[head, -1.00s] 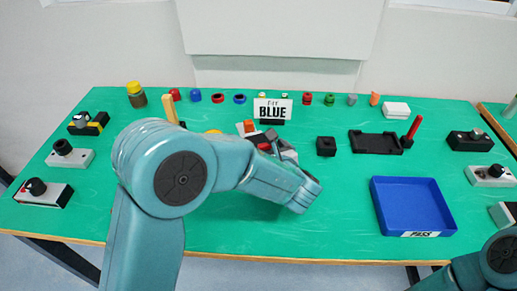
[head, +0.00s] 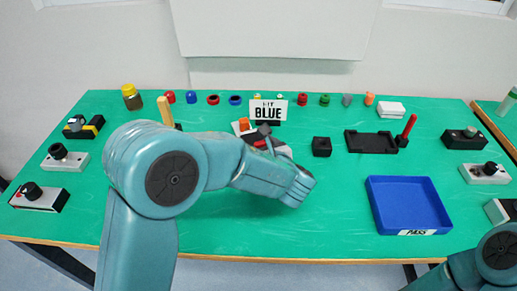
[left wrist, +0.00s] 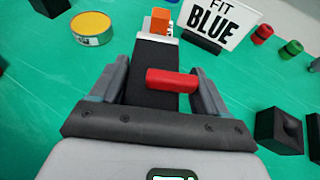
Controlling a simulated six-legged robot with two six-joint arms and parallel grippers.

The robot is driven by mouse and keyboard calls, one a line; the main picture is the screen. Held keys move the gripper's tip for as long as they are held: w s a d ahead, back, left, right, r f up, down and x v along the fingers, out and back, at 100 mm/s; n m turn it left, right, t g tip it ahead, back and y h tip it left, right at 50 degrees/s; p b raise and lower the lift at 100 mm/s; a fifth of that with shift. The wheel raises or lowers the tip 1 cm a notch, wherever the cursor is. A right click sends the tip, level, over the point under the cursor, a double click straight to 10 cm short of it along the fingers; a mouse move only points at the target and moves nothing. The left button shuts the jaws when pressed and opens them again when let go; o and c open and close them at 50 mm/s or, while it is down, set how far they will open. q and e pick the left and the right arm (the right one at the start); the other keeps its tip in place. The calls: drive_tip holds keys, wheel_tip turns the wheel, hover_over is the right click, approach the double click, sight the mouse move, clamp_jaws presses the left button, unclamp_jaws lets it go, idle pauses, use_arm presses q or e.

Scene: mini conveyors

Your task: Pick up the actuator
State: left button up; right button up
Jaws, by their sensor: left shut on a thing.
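The actuator (left wrist: 154,72) is a dark block with a red cylinder across it and an orange and pale end. In the left wrist view it lies between the two grey fingers of my left gripper (left wrist: 160,85), which is shut on it. I cannot tell whether the actuator touches the table. My right gripper is out of view.
The "FIT BLUE" sign (head: 268,109) stands close beyond the gripper. A black block (head: 321,147), a black tray (head: 370,143) and a blue "PASS" tray (head: 375,205) stand to the right. Several small coloured parts line the back. The green table (head: 330,225) is clear in front.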

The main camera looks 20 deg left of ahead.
use_arm(q)
wheel_tip(320, 180, up, 18)
drive_tip(key=p, duration=0.7)
hover_over(253, 135)
wheel_tip(253, 135, down, 11)
drive_tip(key=shift+r, duration=0.2)
drive_tip(key=shift+s+d+f+b, duration=0.1)
drive_tip(key=shift+f+b, duration=0.2)
drive_tip(key=shift+b, duration=0.1)
drive_tip(key=shift+f+b, duration=2)
drive_tip(key=shift+f, duration=1.3)
drive_tip(key=shift+f+b, duration=0.65)
